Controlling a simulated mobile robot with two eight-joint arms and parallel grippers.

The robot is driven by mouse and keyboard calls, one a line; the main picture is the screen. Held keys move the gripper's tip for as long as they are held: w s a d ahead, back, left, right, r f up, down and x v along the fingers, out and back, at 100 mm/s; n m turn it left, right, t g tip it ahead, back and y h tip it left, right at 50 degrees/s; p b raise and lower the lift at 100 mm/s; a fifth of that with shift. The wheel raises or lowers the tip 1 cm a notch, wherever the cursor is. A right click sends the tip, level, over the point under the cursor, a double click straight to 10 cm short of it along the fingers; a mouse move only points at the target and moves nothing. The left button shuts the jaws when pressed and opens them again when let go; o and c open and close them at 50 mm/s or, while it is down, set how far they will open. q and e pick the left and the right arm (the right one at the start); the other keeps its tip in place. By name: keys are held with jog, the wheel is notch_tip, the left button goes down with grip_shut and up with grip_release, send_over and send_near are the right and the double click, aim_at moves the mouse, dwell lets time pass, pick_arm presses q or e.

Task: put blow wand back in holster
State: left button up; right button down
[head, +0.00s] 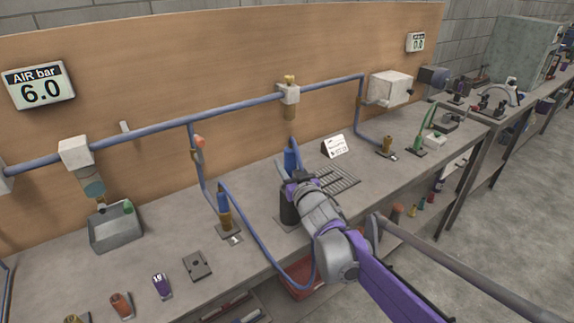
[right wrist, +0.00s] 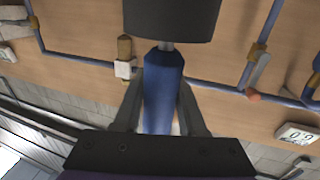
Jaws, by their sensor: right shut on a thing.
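The blue blow wand (head: 291,159) stands roughly upright in my right gripper (head: 289,179). In the right wrist view, which is upside down, the fingers flank its blue handle (right wrist: 163,95). A short metal nozzle (right wrist: 167,46) links the handle to the black cylindrical holster (right wrist: 172,18). In the head view the holster (head: 289,211) stands on the bench directly below the gripper. The nozzle appears in line with the holster's mouth; its depth inside is hidden. My left gripper is not in view.
A blue hose (head: 262,250) loops over the bench's front edge, left of my right arm. A grey bin (head: 116,232) and several small fittings stand at left. A blue pipe (head: 240,105) runs along the back panel.

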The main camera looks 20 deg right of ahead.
jog(key=shift+f, duration=0.15)
jog(key=shift+c, duration=2.4)
grip_release()
jog(key=shift+r, duration=0.2)
jog(key=s+d, duration=0.1)
jog(key=s, duration=1.1)
jog(key=s+d+f+m+g+h, duration=0.35)
jog(key=s+f+g, duration=0.25)
jog(key=s+f, duration=0.5)
jog(key=s+a+f+n+g+y, duration=0.1)
jog(key=s+a+f+g, duration=0.1)
jog(key=s+f, duration=0.4)
jog(key=s+a+f+n+g+y, duration=0.1)
jog(key=s+f+g, duration=0.4)
jog(key=s, duration=0.5)
jog(key=shift+s+a+f, duration=0.3)
jog(key=shift+a+f, duration=0.15)
jog(key=shift+a, duration=0.45)
